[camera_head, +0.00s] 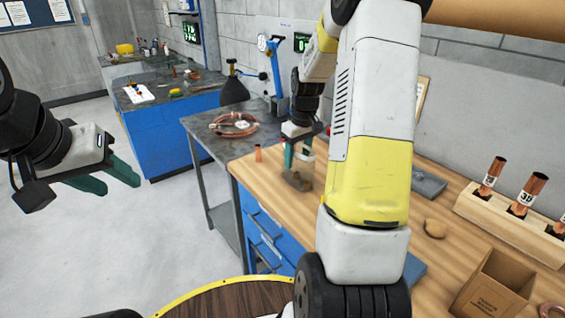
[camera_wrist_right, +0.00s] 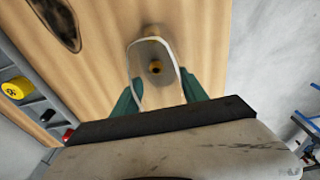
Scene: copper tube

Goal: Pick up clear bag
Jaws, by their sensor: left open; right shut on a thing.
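The clear bag (camera_head: 298,181) hangs below my right gripper (camera_head: 300,150), over the far left part of the wooden bench. In the right wrist view the bag (camera_wrist_right: 152,85) is pinched between the green fingers of my right gripper (camera_wrist_right: 160,97). A small yellow-brown piece (camera_wrist_right: 156,67) shows in or through the bag. I cannot tell whether the bag's lower end touches the bench. My left gripper (camera_head: 112,178) is open and empty, above the floor at the left. My right arm hides part of the bench.
The wooden bench (camera_head: 420,210) carries an open cardboard box (camera_head: 495,285) and a wooden rack (camera_head: 510,228) of labelled copper tubes. A short copper piece (camera_head: 258,153) stands near the bag. A grey table (camera_head: 210,135) with a copper coil (camera_head: 235,124) adjoins the bench.

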